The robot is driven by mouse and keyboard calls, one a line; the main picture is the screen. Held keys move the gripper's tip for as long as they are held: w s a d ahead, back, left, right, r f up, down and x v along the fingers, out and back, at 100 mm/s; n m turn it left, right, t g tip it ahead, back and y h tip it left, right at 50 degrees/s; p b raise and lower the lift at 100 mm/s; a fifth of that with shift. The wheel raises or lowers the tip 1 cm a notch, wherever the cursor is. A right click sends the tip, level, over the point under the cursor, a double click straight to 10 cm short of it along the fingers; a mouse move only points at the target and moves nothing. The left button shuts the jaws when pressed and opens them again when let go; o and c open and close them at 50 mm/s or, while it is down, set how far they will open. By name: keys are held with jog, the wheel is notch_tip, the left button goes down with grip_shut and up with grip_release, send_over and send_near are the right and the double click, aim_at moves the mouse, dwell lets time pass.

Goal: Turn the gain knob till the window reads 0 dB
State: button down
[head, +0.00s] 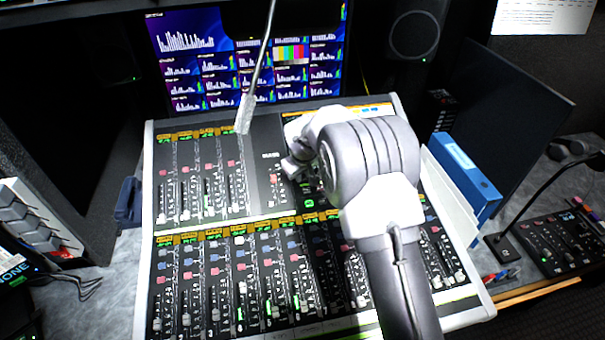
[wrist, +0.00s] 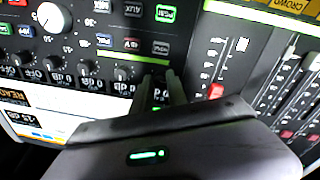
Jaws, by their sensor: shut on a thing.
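My gripper (wrist: 167,82) reaches down to the mixing console's control panel, its two fingers close together at the right end of a row of small dark knobs. It is shut on the gain knob, which is mostly hidden between the fingers. In the head view my gripper (head: 297,163) is over the console's upper middle, partly hidden by my wrist. A window (wrist: 22,117) with an orange header is at the lower left of the wrist view, upside down; it seems to read about -15 dB, small and partly cut off.
A larger white-topped knob (wrist: 52,17), other small knobs (wrist: 122,73) and lit buttons (wrist: 166,13) are close by.

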jog(key=c, duration=1.3)
grip_release()
jog(key=shift+r, duration=0.1)
jog(key=p+v, duration=0.4)
jog(key=v, duration=1.3)
jog(key=shift+s+r, duration=0.1)
jog(key=shift+s, duration=0.05)
jog(key=s+d+r+m+b, duration=0.3)
jog(key=s+d+r+m, duration=0.2)
jog(key=s+d+r, duration=0.45)
jog(key=s+d+f+m+b, duration=0.1)
jog(key=s+m, duration=0.1)
jog(key=s, duration=0.6)
jog(key=s+d+f+m+y+b, duration=0.1)
jog(key=s+d+m, duration=0.1)
jog(key=s, duration=0.6)
jog(key=s+d+f+m+t+b, duration=0.1)
jog(key=s+d+f+m, duration=0.1)
jog(key=s, duration=0.6)
jog(key=shift+s+m, duration=0.1)
jog(key=shift+m, duration=0.3)
